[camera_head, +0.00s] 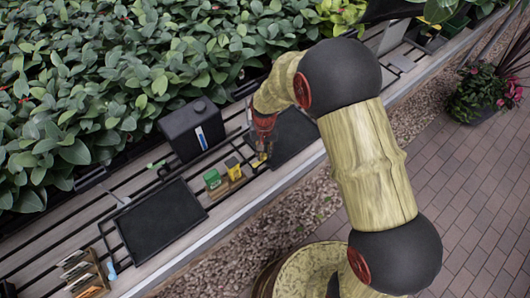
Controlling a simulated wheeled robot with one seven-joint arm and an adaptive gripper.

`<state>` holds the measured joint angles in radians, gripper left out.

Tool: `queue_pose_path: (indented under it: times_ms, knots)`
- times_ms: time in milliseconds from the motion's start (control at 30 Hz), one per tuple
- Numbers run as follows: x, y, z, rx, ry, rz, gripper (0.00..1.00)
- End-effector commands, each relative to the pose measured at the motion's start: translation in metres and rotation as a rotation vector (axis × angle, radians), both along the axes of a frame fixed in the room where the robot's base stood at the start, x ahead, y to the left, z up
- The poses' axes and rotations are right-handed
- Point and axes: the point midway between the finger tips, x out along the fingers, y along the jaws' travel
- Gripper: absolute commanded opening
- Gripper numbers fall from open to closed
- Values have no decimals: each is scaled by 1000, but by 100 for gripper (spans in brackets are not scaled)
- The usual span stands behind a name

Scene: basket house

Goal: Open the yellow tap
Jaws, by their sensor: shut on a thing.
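The yellow tap (257,162) shows as a small yellow patch at the tips of my gripper (262,154), beside the black tray (293,138). My gripper is red and dark, points down, and is shut on the tap. The fingers hide much of the tap, so how far it is turned cannot be seen.
A black container (192,130) stands left of my gripper, against dense green plants (100,80). A green box (212,179) and a yellow block (233,166) sit close by. Another black tray (162,219) lies at the lower left. Brick paving is at the right.

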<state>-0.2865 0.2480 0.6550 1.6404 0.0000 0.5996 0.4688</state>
Motion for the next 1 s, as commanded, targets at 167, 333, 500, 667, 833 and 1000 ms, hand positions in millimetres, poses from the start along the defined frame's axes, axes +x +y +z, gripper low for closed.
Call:
queue_pose_path:
  times_ms: [167,333,500,667,833,1000]
  knots:
    - [2,1,1,2,-5,8,0]
    - [3,1,1,2,-5,8,0]
    - [3,2,2,2,-6,7,21]
    - [2,1,1,1,-4,7,30]
    - [1,1,1,1,-2,6,34]
    - [1,1,1,1,-2,6,34]
